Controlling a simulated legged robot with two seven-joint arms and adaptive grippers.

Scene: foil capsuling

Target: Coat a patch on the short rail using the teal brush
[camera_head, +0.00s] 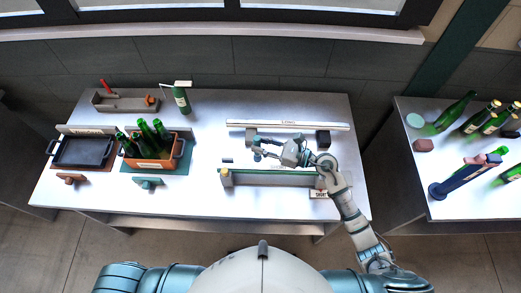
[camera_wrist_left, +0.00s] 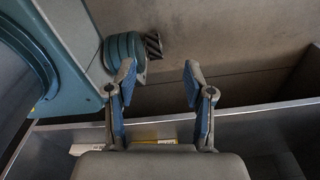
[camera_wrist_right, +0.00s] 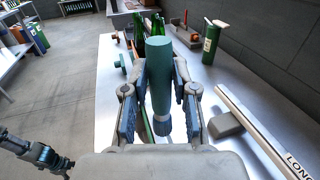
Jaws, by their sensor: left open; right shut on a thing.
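My right gripper (camera_head: 262,149) is shut on the teal brush (camera_wrist_right: 158,65), above the table between the two rails.
The long rail (camera_head: 290,125) lies behind, with a dark block (camera_head: 323,138) near its right end. The front middle-left tabletop is clear.

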